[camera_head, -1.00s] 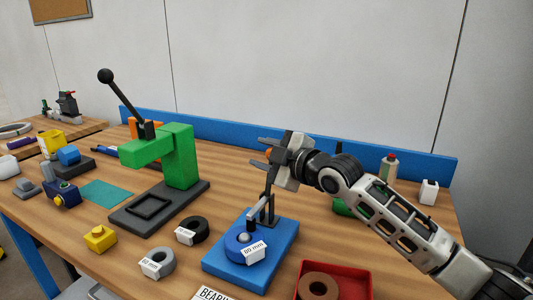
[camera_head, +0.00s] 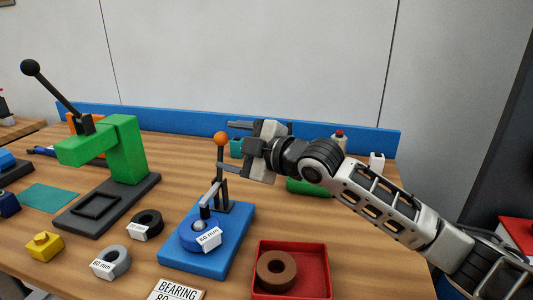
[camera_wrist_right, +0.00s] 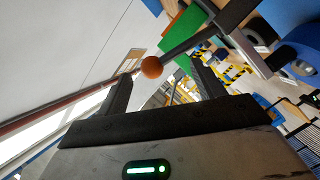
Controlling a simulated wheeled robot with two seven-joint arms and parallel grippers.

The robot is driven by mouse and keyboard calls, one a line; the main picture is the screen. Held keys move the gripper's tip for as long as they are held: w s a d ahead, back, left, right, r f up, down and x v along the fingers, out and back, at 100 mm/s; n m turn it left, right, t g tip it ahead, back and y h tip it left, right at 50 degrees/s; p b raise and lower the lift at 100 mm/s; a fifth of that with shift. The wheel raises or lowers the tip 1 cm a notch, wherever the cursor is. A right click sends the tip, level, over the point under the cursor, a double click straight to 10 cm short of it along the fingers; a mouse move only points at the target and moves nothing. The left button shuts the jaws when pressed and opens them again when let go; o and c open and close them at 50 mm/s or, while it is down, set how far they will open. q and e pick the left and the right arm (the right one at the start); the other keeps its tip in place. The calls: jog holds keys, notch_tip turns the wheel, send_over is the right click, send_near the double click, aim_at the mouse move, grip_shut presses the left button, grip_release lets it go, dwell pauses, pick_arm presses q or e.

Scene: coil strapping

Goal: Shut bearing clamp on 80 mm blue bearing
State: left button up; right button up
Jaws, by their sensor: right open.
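The blue 80 mm bearing (camera_head: 191,237) lies on the blue base (camera_head: 235,236) of the bearing clamp, with its white label facing front. The clamp's grey arm (camera_head: 209,197) slopes down over it, its round tip at the bearing's middle. The clamp's dark lever (camera_head: 221,172) stands upright with an orange knob (camera_head: 221,138) on top. My right gripper (camera_head: 226,146) is open and empty, just right of the lever. In the right wrist view the knob (camera_wrist_right: 152,67) appears between the open fingertips (camera_wrist_right: 165,70), without visible grip. My left gripper is out of view.
A red tray (camera_head: 320,270) with a brown ring (camera_head: 276,271) stands front right. A green press (camera_head: 120,150) stands left. A black ring (camera_head: 147,224), a grey ring (camera_head: 110,262) and a yellow block (camera_head: 43,246) lie left of the clamp. A blue rail (camera_head: 300,136) runs behind.

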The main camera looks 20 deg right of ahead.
jog(key=v, duration=1)
jog(key=shift+b, duration=0.45)
